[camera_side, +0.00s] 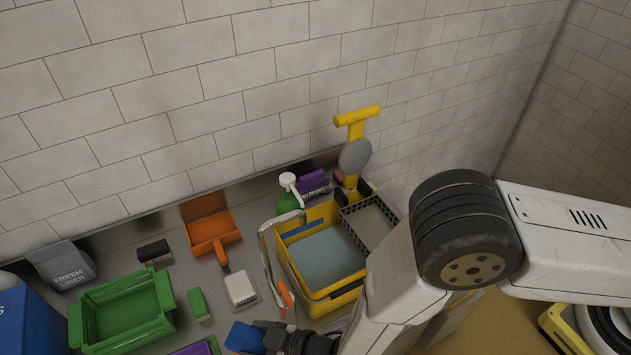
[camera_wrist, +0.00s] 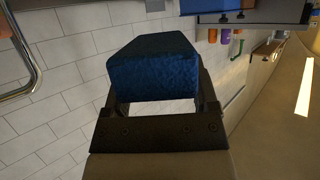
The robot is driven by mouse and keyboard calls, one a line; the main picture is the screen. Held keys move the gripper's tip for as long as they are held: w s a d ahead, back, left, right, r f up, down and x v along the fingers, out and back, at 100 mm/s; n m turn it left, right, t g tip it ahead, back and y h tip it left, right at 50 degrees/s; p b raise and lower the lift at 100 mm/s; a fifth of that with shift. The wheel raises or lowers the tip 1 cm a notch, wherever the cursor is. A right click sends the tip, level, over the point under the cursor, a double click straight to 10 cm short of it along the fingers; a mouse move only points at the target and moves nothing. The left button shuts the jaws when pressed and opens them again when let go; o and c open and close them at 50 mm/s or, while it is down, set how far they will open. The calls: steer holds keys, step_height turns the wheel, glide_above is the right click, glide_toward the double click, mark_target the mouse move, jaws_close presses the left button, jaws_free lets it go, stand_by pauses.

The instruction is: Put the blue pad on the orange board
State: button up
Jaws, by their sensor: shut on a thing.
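The blue pad (camera_side: 245,337) is in my gripper (camera_side: 262,339) at the bottom of the side view. In the wrist view the pad (camera_wrist: 153,72) is a thick, dark blue block with a rough face. My gripper's two fingers stand on either side of it. I cannot clearly make out an orange board in either view. An orange dustpan (camera_side: 209,229) with a short handle lies on the counter near the wall. What lies directly beneath the pad is cut off by the side view's lower edge.
A yellow bucket (camera_side: 333,302) with grey water stands right of the pad. A purple item (camera_side: 195,349) is partly cut off below.

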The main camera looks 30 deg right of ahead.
step_height(320, 180, down, 12)
stand_by(0.4)
steer(key=shift+f, duration=0.15)
steer(key=shift+f, duration=2.95)
steer(key=shift+f, duration=0.35)
steer(key=o, duration=1.2)
steer(key=shift+s, duration=0.1)
steer(key=shift+v, duration=3.8)
